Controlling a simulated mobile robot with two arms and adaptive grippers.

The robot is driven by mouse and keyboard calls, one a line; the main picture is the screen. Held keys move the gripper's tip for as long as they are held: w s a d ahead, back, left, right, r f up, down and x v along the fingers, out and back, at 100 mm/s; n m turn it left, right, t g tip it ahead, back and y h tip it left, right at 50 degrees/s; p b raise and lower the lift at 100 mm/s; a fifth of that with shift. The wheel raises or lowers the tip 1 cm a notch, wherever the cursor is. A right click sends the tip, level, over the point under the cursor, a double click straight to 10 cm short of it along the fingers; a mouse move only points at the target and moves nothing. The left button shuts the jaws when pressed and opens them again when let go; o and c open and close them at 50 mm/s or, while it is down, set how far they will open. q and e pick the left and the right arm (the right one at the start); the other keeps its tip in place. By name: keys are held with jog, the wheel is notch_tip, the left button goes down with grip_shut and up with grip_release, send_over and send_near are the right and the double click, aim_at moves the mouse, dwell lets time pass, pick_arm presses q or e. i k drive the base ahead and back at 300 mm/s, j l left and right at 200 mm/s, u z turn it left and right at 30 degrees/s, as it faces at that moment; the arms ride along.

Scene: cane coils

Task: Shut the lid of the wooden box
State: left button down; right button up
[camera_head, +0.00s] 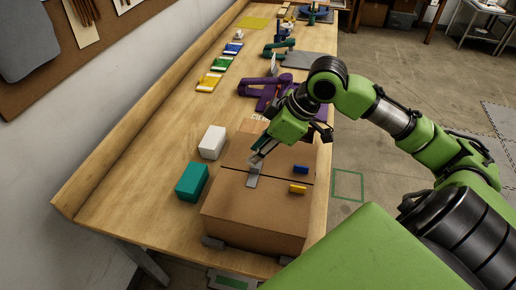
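The wooden box (255,215) is a plain brown box at the near end of the workbench. Its top looks flat, with a thin dark seam running across it; I cannot tell whether the lid is fully shut. My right gripper (258,162) comes in from the right and is over the box top near the seam. A grey flat piece (253,177) lies at its tip against the top; I cannot tell if it is a finger or part of the box. The finger opening is unclear. My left gripper is not in view.
A blue block (301,169) and a yellow block (298,189) sit on the box top. A teal block (191,183) and a white block (212,142) stand left of it. A purple arm-like object (262,90) is behind. The workbench (135,150) is clear at left.

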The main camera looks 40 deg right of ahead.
aim_at(249, 125)
jog(key=k+l, duration=0.75)
jog(key=l, duration=0.2)
